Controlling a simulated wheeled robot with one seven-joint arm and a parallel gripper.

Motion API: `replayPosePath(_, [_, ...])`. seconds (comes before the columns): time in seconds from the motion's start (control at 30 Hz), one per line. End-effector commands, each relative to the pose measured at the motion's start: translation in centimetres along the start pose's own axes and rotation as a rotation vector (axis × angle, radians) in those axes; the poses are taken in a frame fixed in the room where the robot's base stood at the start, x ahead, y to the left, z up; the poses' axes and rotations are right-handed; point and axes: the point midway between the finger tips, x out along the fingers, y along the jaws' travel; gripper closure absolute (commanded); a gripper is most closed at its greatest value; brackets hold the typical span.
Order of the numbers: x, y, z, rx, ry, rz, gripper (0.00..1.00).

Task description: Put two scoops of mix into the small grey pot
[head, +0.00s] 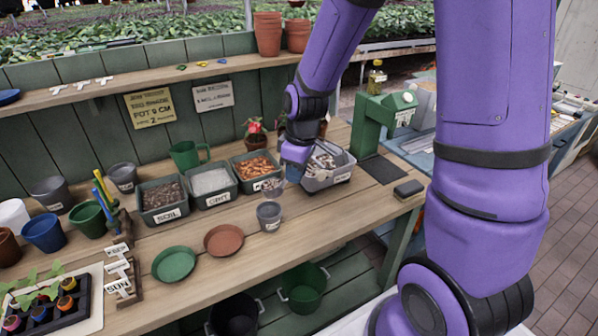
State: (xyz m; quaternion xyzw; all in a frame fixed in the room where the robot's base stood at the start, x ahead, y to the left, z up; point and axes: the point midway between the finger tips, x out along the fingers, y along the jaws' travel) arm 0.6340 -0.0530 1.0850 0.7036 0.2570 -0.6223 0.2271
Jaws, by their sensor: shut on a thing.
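A small grey pot (269,217) stands on the bench in front of the bins, with a pale label on its side. My gripper (294,168) points down above the bench, behind and right of this pot. It is shut on what looks like a scoop (272,187), whose pale, partly clear bowl hangs just above and behind the pot rim. The scoop's contents and the pot's inside are too small to make out. A grey tub (318,184) with light and dark mix stands right of my gripper, partly hidden by it; its label is unreadable.
Bins of soil (163,217), grit (213,200) and orange-brown chips (255,184) line the bench left of my gripper. A green saucer (174,264) and a terracotta saucer (224,240) lie in front. A green stand (376,125) rises at right. Other pots crowd the left.

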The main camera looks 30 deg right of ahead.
Motion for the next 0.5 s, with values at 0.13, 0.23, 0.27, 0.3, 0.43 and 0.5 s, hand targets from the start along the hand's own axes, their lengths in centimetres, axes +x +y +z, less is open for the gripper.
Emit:
replayPosePath(0.13, [0.1, -0.1, -0.8, -0.007, -0.082, -0.003, 1.00])
replayPosePath(0.23, [0.2, -0.1, -1.4, -0.007, -0.149, -0.001, 1.00])
replayPosePath(0.27, [0.3, -0.1, -1.5, -0.006, -0.174, -0.001, 1.00])
replayPosePath(0.3, [0.3, -0.1, -1.8, -0.006, -0.207, -0.001, 1.00])
replayPosePath(0.43, [0.3, 0.0, -2.9, -0.005, -0.322, 0.001, 1.00])
replayPosePath(0.5, [0.4, 0.0, -3.5, -0.005, -0.387, 0.001, 1.00])
